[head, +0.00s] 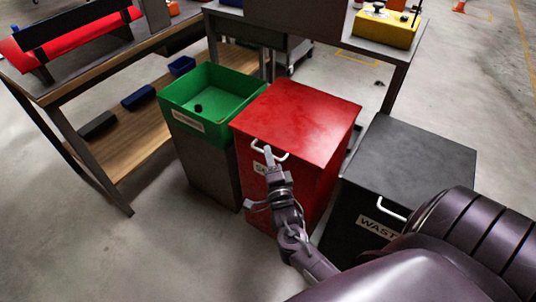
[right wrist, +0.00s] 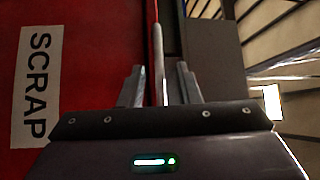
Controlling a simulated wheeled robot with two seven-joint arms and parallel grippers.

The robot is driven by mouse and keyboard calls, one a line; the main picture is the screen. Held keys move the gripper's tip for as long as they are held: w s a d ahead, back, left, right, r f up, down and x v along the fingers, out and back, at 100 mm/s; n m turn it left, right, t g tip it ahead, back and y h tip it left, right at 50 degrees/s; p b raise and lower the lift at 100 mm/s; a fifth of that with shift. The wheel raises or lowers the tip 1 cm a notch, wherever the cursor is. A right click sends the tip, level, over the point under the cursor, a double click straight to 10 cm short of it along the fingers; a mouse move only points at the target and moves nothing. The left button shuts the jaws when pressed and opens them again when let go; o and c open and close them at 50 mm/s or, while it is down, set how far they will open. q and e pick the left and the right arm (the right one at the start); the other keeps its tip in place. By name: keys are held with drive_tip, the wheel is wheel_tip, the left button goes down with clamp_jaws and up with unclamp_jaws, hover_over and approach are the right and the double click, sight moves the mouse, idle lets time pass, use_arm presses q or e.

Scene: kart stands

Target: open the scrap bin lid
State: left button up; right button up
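The scrap bin (head: 316,184) is the red one in the middle, and its flat red lid (head: 300,120) is shut. A pale handle (head: 282,156) is at the front edge of the lid. My right gripper (head: 269,158) is at this handle, in front of the bin. In the right wrist view the handle (right wrist: 158,60) runs between the two fingers of my right gripper (right wrist: 159,85), with gaps showing on both sides. The SCRAP label (right wrist: 37,85) is on the red front, left of the fingers. My left gripper is out of view.
A green open-topped bin (head: 205,141) stands to the left of the red bin. A black waste bin (head: 410,160) with its lid shut stands to the right. A workbench (head: 80,75) is at the left, and a table with a yellow box (head: 384,30) is behind.

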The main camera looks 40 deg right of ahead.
drive_tip(key=shift+x, duration=0.8)
clamp_jaws()
